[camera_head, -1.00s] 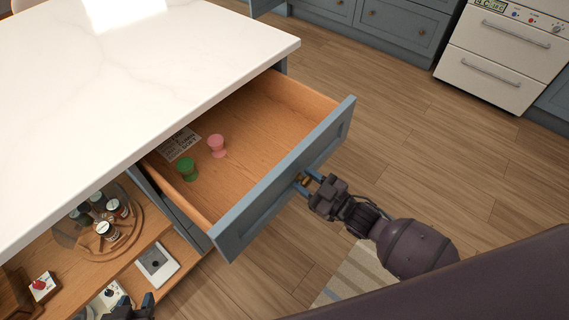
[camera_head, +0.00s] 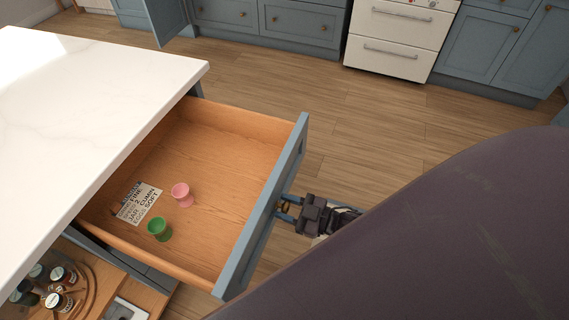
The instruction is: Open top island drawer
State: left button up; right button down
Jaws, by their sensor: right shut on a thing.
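The top island drawer (camera_head: 209,141) stands pulled far out from under the white island top. Its blue-grey front (camera_head: 262,217) faces right. Inside lie a pink egg cup (camera_head: 181,194), a green egg cup (camera_head: 159,229) and a printed paper note (camera_head: 137,203). My right gripper (camera_head: 285,206) is at the outer face of the drawer front, shut on the brass drawer knob (camera_head: 284,208). Part of my right arm hides the floor at the lower right. My left gripper is not in view.
The white island top (camera_head: 85,85) overhangs the drawer's back. Below it, an open shelf holds several jars (camera_head: 58,288) on a round wooden tray. A white oven (camera_head: 398,38) and blue cabinets (camera_head: 497,42) stand at the back. Wooden floor (camera_head: 350,120) lies clear between.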

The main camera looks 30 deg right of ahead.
jog(key=shift+s+f, duration=0.1)
jog(key=c, duration=0.7)
grip_release()
jog(key=shift+o, duration=0.2)
jog(key=v, duration=1)
jog(key=shift+s+d, duration=0.2)
jog(key=shift+s, duration=0.1)
